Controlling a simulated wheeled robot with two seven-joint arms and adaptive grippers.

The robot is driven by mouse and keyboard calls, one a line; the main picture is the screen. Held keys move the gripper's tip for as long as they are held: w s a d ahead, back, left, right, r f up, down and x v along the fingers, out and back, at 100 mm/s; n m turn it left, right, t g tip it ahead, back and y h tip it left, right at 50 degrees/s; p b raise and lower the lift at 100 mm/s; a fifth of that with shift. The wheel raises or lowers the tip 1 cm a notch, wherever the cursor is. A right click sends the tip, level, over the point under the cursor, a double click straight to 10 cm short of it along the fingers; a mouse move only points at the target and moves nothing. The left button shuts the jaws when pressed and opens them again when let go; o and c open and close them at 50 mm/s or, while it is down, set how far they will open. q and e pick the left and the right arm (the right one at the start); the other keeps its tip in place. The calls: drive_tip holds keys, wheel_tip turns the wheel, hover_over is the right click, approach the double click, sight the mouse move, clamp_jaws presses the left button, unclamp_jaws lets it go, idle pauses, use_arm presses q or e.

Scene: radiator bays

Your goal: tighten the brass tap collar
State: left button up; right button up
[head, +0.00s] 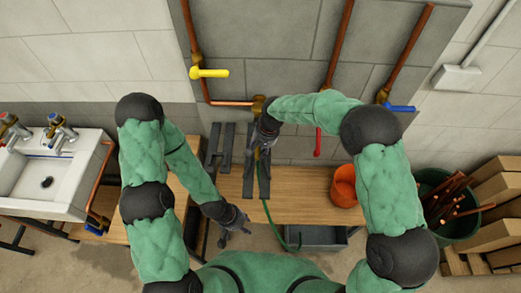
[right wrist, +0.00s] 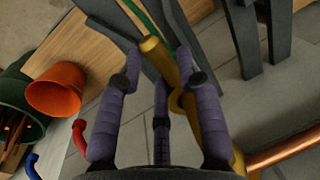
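The brass tap (right wrist: 188,75) lies between the fingers of my right gripper in the right wrist view. Its blunt brass end (right wrist: 150,44) points toward the upper left, and I cannot tell which part is the collar. In the head view the brass fitting (head: 258,103) sits at the end of a copper pipe on the grey wall panel, partly hidden by my right gripper (head: 258,150). The right gripper's fingers are spread around the tap with visible gaps. My left gripper (head: 235,234) hangs open and empty beyond the bench's front edge.
A green hose (head: 268,208) hangs below the tap over the wooden bench (head: 305,205). Dark bars (head: 226,146) stand beside it. A yellow lever (head: 210,73), red lever (head: 317,142) and blue lever (head: 399,108) are on pipes. An orange bucket (head: 344,187) stands right; a sink (head: 62,190) left.

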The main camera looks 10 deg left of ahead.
drive_tip(key=shift+r, duration=0.1)
wheel_tip(320, 180, up, 12)
drive_tip(key=d, duration=0.2)
drive_tip(key=shift+d+f, duration=0.15)
drive_tip(key=shift+f, duration=0.05)
idle(0.3)
drive_tip(key=shift+f, duration=0.1)
idle(0.3)
drive_tip(key=s+d+f+m, duration=0.1)
drive_tip(key=s+d+f, duration=0.15)
drive_tip(key=f, duration=0.45)
drive_tip(key=s+d+f+y, duration=0.1)
drive_tip(key=s+d+f, duration=0.15)
drive_tip(key=f, duration=0.35)
drive_tip(key=s+d+f+m, duration=0.1)
drive_tip(key=s+d+f, duration=0.1)
drive_tip(key=d+f, duration=0.35)
drive_tip(key=s+d+f+m, duration=0.1)
drive_tip(key=s+d+f, duration=0.1)
drive_tip(key=s+f, duration=0.55)
drive_tip(key=s+d+f+m, duration=0.1)
drive_tip(key=s+d+f, duration=0.25)
drive_tip(key=s, duration=0.75)
wheel_tip(320, 180, down, 12)
drive_tip(key=w+a+n+b, duration=0.1)
drive_tip(key=w+a+b, duration=0.1)
drive_tip(key=b, duration=1.1)
drive_tip(key=shift+a+f+y+b, duration=0.2)
drive_tip(key=shift+y+b, duration=0.15)
drive_tip(key=shift+y, duration=0.05)
